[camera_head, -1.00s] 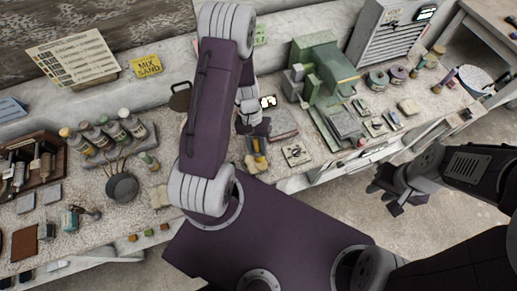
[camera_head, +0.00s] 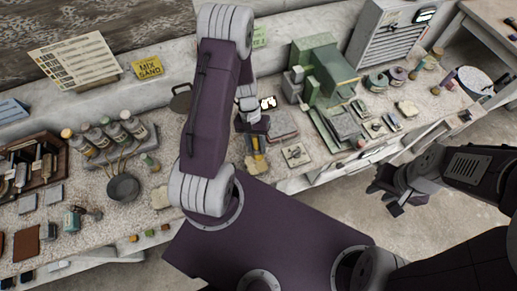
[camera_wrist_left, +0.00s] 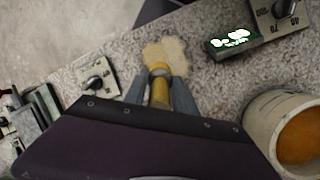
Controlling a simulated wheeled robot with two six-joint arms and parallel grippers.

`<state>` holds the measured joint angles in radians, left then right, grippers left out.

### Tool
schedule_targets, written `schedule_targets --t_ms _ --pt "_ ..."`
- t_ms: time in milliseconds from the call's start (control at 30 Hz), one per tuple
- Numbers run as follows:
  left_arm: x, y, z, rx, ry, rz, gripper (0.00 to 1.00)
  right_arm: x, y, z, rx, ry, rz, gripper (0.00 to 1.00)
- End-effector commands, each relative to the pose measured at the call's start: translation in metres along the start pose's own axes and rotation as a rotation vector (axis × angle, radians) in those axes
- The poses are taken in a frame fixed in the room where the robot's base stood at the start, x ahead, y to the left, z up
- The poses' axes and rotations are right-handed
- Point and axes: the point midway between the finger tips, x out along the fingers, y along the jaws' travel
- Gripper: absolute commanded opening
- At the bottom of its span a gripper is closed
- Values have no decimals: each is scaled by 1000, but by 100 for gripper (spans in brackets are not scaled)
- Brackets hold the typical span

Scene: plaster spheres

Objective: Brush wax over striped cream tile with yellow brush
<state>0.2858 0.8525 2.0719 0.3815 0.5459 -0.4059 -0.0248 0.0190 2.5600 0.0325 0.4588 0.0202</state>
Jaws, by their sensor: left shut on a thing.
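My left gripper (camera_wrist_left: 158,92) is shut on the yellow brush (camera_wrist_left: 160,90), whose handle stands between the two grey fingers in the left wrist view. In the head view the left gripper (camera_head: 256,134) is over the workbench, with the yellow brush (camera_head: 256,144) below it. A cream, irregular patch (camera_wrist_left: 167,52) lies by the brush's far end; I cannot tell whether they touch. I cannot make out a striped cream tile for sure; my left arm hides part of the bench. My right gripper (camera_head: 386,194) is off the bench's front edge; its jaw opening is unclear.
A pot with orange contents (camera_wrist_left: 298,138) stands close at right in the wrist view. A plate with a black knob (camera_wrist_left: 97,80) and a lit display box (camera_wrist_left: 232,41) are nearby. A green machine (camera_head: 325,75) stands to the right; a dark pan (camera_head: 122,187) is at left.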

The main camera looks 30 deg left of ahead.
Motion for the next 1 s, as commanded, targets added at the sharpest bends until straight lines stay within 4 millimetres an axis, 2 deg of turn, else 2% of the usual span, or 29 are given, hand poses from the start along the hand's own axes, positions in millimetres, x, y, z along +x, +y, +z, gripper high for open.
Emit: schedule_targets --t_ms 800,1000 --pt "5 -1 -2 0 0 0 0 5 0 0 0 0 0 31" --pt "7 3 4 1 0 0 0 5 0 0 0 0 0 31"
